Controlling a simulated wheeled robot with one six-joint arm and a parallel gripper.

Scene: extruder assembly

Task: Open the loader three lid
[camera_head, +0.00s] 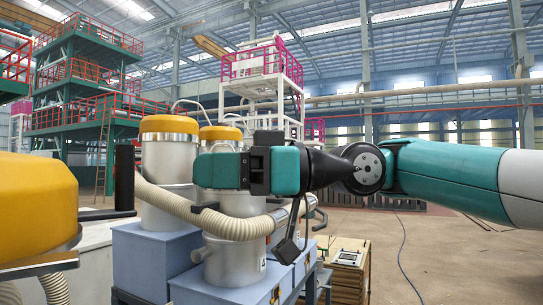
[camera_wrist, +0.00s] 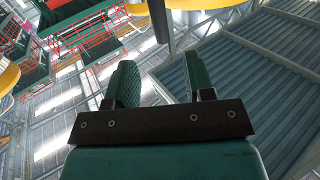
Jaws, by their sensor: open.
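Several loaders with yellow lids show in the head view; I cannot tell which is loader three. The nearest yellow lid (camera_head: 35,205) fills the left edge and looks shut. A second yellow lid (camera_head: 168,125) tops a silver cylinder (camera_head: 168,160) left of centre. A third yellow lid (camera_head: 220,133) sits behind my gripper and is partly hidden. My gripper (camera_head: 205,170) reaches leftward in front of the silver cylinders. In the wrist view, its two green fingers (camera_wrist: 160,85) stand apart with nothing between them. Yellow parts (camera_wrist: 8,75) show at that view's upper left.
A black upright post (camera_head: 125,175) stands between the nearest lid and the second loader. A ribbed hose (camera_head: 190,208) curves below my gripper. Blue-grey boxes (camera_head: 150,260) stand under the loaders. A wooden cabinet (camera_head: 348,265) stands right of them; open floor (camera_head: 460,260) lies further right.

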